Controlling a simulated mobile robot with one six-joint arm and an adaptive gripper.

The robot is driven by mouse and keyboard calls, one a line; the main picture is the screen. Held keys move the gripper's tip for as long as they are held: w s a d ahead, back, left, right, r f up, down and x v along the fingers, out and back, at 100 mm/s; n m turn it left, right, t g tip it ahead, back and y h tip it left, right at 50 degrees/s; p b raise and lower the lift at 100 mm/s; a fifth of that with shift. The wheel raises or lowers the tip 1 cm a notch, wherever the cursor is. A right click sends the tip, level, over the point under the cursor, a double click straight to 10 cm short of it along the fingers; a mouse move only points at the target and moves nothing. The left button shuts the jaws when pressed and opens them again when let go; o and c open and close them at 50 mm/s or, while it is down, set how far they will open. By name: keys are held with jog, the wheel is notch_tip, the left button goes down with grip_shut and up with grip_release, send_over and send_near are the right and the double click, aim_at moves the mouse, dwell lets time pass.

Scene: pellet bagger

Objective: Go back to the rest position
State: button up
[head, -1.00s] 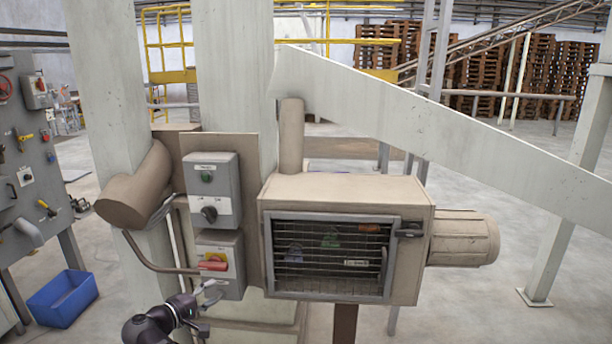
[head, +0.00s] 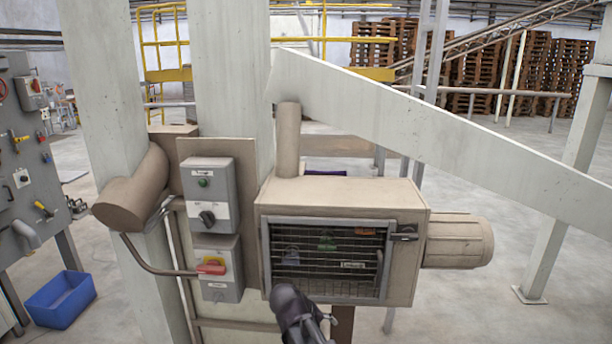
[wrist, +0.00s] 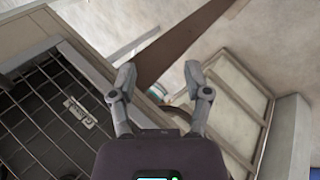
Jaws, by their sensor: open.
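My gripper shows in the wrist view (wrist: 160,73) with its two fingers spread apart and nothing between them. In the head view my dark arm rises from the bottom edge, in front of the lower part of the beige machine housing (head: 345,190). Its fingers are not clear there. The housing has a barred mesh door (head: 328,262) in a grey frame, which looks shut. The mesh door (wrist: 45,110) also fills the left of the wrist view, beside the left finger.
Left of the housing are a grey switch box (head: 208,195) and a box with a red handle (head: 212,266). A bent pipe (head: 150,262) runs close by. A motor (head: 458,240) sticks out right. A blue bin (head: 60,298) stands on the floor. Open floor lies at right.

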jog(key=s+d+f+m+g+y+p, duration=0.1)
jog(key=s+d+m+g+y, duration=0.2)
jog(key=s+d+y, duration=0.3)
jog(key=shift+s+d+f+m+p, duration=0.35)
jog(key=shift+s+d+m, duration=0.9)
jog(key=shift+d, duration=1.8)
jog(key=shift+s+n, duration=0.25)
jog(key=shift+n, duration=0.1)
jog(key=shift+c, duration=0.4)
